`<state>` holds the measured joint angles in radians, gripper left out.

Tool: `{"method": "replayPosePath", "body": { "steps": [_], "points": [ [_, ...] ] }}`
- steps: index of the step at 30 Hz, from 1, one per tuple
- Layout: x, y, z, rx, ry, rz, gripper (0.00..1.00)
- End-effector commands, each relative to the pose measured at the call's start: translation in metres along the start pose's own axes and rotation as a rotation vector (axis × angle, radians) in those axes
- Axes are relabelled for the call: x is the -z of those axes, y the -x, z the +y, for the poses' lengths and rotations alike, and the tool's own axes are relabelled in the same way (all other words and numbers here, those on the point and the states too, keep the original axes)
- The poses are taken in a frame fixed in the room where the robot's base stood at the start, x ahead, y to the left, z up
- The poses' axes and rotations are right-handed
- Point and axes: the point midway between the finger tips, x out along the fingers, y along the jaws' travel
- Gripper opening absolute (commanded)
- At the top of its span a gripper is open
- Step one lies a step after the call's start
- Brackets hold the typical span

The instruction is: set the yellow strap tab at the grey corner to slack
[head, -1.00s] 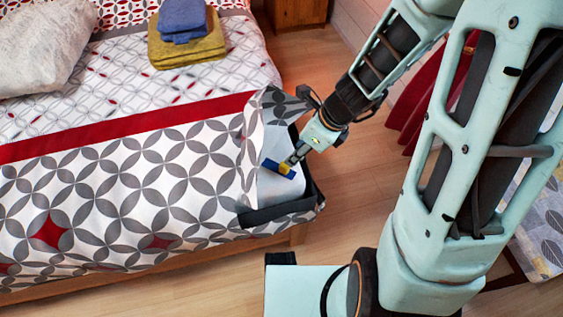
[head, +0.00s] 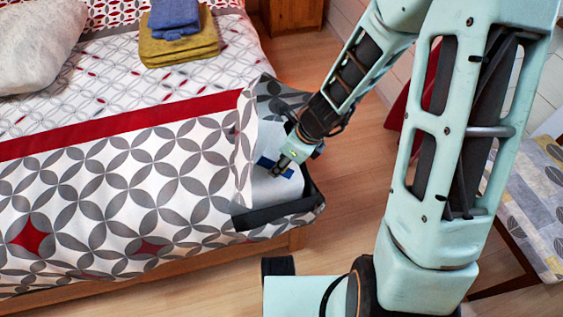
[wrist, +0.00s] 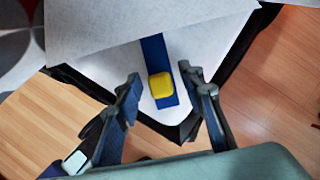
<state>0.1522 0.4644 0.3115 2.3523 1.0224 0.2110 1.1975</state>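The yellow tab (wrist: 161,85) lies on a blue strap (wrist: 153,52) that crosses the pale bed corner in the wrist view. The strap also shows in the head view (head: 287,173), where the tab is hidden by my gripper. The grey corner (head: 275,213) has a dark grey edge band, with the patterned cover folded back above it. My gripper (wrist: 160,75) is open, one finger on each side of the tab, with nothing held. Whether the fingers touch the strap or mattress cannot be told.
The bed's patterned cover (head: 120,190) spreads to the left. Folded yellow towels (head: 180,50) and blue ones (head: 173,14) lie on the bed, with a pale pillow (head: 35,45). A patterned bench (head: 535,215) stands at right. Wood floor (head: 335,215) lies free between.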

Motion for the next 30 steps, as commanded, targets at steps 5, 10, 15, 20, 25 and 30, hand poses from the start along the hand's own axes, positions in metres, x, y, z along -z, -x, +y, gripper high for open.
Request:
{"method": "replayPosePath", "body": {
  "steps": [5,10,15,20,25,30],
  "points": [
    [0.000,0.000,0.000,0.000,0.000,0.000,0.25],
    [0.000,0.000,0.000,0.000,0.001,0.000,0.07],
    [0.000,0.000,0.000,0.000,0.001,0.000,0.00],
    [0.000,0.000,0.000,0.000,0.001,0.000,0.00],
    [-0.010,-0.001,0.000,-0.002,0.003,0.000,0.00],
    [-0.025,-0.008,0.000,-0.001,0.003,0.000,0.00]
  ]
}}
